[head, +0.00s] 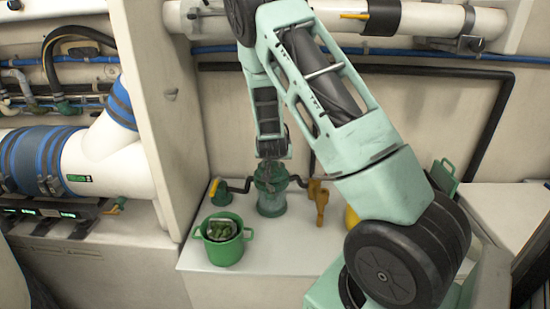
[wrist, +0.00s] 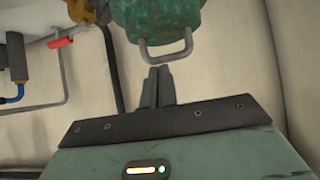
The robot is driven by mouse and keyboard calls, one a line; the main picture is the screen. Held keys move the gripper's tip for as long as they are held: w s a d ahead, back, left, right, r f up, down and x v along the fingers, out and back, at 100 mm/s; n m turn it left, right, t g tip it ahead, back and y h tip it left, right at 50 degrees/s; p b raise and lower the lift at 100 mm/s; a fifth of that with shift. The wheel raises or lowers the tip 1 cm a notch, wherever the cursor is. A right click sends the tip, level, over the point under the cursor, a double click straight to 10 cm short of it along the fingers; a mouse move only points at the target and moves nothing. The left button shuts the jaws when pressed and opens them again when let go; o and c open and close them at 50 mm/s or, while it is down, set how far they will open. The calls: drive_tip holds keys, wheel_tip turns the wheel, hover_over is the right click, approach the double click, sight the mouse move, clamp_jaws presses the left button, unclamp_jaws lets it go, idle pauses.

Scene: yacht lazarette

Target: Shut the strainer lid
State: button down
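The strainer (head: 271,200) is a clear greenish cylinder standing on the white ledge, with dark pipes on both sides. Its green lid (head: 270,174) is at its top, partly hidden by my gripper (head: 271,150), which is right above it. In the wrist view, the worn green lid (wrist: 158,22) is at the top edge, with a grey U-shaped handle (wrist: 166,54) pointing toward my fingers. The two dark fingers (wrist: 157,76) are together, with their tips just short of the handle and nothing visible between them. I cannot tell how far the lid is tilted.
A green bucket (head: 223,246) with green stuff in it stands at the front left of the ledge. A green valve with a yellow handle (head: 215,190) is left of the strainer. A brass fitting (head: 319,199) is right of it. A wall panel (head: 160,90) stands at left.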

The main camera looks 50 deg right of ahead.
drive_tip(key=shift+s+a+f+b, duration=0.4)
drive_tip(key=shift+f+b, duration=0.1)
drive_tip(key=shift+f, duration=0.2)
drive_tip(key=shift+r, duration=0.1)
